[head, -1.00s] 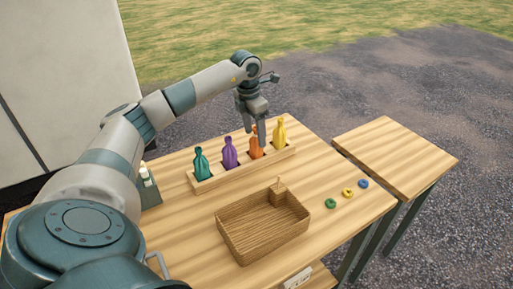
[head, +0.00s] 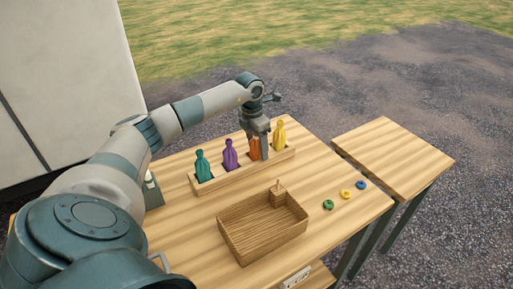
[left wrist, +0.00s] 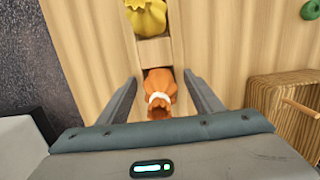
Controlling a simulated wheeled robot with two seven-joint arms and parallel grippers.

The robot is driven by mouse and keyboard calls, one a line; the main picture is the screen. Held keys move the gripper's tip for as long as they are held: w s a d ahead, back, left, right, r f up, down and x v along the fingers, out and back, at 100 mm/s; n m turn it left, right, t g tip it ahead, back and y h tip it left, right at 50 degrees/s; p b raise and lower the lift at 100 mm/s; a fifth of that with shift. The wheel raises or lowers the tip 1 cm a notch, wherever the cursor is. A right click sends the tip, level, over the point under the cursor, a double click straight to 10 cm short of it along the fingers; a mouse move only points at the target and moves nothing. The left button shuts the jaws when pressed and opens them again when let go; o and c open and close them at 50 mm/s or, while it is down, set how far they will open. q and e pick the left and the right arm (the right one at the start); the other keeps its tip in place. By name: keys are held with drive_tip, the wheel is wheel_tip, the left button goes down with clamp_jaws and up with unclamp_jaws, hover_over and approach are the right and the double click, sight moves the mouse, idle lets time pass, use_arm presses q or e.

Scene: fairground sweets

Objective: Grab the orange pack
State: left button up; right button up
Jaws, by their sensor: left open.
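The orange pack (head: 254,152) stands upright in the wooden rack (head: 206,186), third from the left, between the purple pack (head: 230,154) and the yellow pack (head: 279,135). My left gripper (head: 260,152) is lowered over it and hides its top in the head view. In the left wrist view the orange pack (left wrist: 159,88), with a white tie around its neck, lies between the two open fingers of my left gripper (left wrist: 162,92). A gap shows on both sides, so the fingers look apart from it. My right gripper is not in view.
A teal pack (head: 202,166) stands at the rack's left end. A side table (head: 395,155) is bare.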

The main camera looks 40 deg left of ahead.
use_arm(q)
drive_tip(key=shift+f, duration=0.2)
idle(0.3)
drive_tip(key=c, duration=1.2)
drive_tip(key=shift+r, duration=0.1)
drive_tip(key=shift+c, duration=0.2)
